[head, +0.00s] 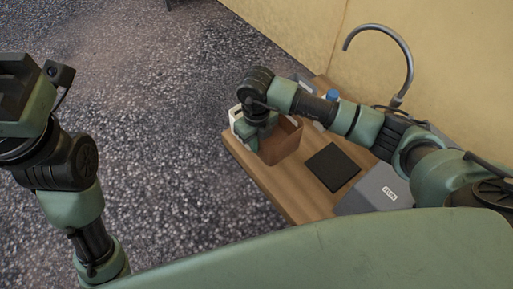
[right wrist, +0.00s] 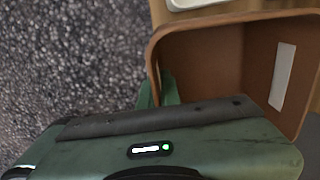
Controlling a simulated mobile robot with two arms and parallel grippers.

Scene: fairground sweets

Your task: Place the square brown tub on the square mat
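The square brown tub (head: 284,142) stands near the far left edge of the wooden table. My right gripper (head: 262,136) is down at the tub's left wall. In the right wrist view the tub (right wrist: 213,62) is open-topped with a pale label inside, and green finger parts (right wrist: 158,92) show by its left wall. The fingertips are mostly hidden, so I cannot tell whether they are shut on the wall. The black square mat (head: 332,167) lies bare on the table, right of the tub. My left gripper (head: 18,88) is at the far left, partly cut off, away from the table.
A grey labelled box (head: 376,190) stands just right of the mat. A white object (head: 235,113) is behind the tub, and a blue-topped item (head: 332,95) stands beyond my right arm. A tall curved tap (head: 409,68) rises at the back. Bare table (head: 283,189) lies in front of the mat.

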